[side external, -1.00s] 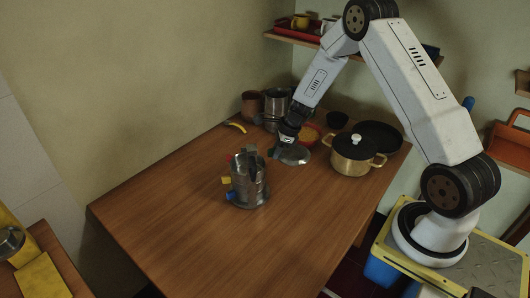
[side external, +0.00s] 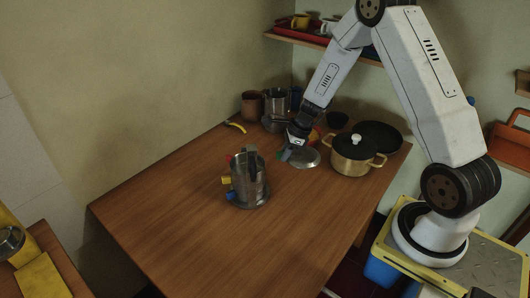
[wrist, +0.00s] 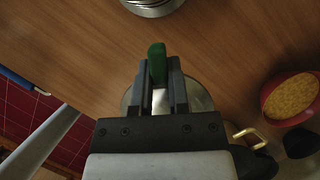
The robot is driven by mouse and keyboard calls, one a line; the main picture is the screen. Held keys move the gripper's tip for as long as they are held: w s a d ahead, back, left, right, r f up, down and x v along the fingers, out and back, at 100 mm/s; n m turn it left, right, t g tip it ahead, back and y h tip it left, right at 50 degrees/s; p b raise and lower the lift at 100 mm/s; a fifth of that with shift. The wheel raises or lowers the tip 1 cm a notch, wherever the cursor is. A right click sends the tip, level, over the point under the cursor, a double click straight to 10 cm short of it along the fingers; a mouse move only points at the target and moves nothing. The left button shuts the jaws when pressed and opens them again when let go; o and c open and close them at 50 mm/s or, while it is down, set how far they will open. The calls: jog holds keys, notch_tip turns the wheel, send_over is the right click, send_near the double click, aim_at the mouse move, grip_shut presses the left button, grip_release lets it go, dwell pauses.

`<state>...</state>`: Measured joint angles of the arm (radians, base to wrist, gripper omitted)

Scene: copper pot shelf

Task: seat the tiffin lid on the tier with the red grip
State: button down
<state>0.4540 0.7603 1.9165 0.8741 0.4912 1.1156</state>
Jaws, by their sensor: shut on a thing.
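The tiffin lid (side external: 304,159) is a shiny metal disc; it also shows in the wrist view (wrist: 198,98), partly hidden under my fingers. My gripper (side external: 292,143) is shut on its green grip (wrist: 157,62), seen between the fingertips in the wrist view. The lid's height above the table is hard to tell. The metal tiffin stack (side external: 248,186) stands on the table, left of the lid and apart from it. Its side grips are red (side external: 229,158) at the top, yellow (side external: 226,180) below and blue (side external: 231,196) lowest. Only its edge (wrist: 152,7) shows atop the wrist view.
Behind are a dark pan (side external: 381,136), metal pots (side external: 276,101), a brown cup (side external: 252,105) and a yellow-handled item (side external: 236,127). A red bowl (wrist: 268,92) holds yellow food. The front table is clear.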

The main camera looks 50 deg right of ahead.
jog(key=w+a+r+n, duration=0.1)
jog(key=w+a+r, duration=0.5)
jog(key=w+a, duration=0.5)
jog(key=shift+w+a+r, duration=0.2)
jog(key=shift+a+r, duration=0.2)
jog(key=shift+a, duration=0.65)
jog(key=shift+f, duration=0.2)
jog(key=shift+f, duration=3)
jog(key=shift+f, duration=0.1)
jog(key=c, duration=0.5)
grip_release()
jog(key=shift+c, duration=0.2)
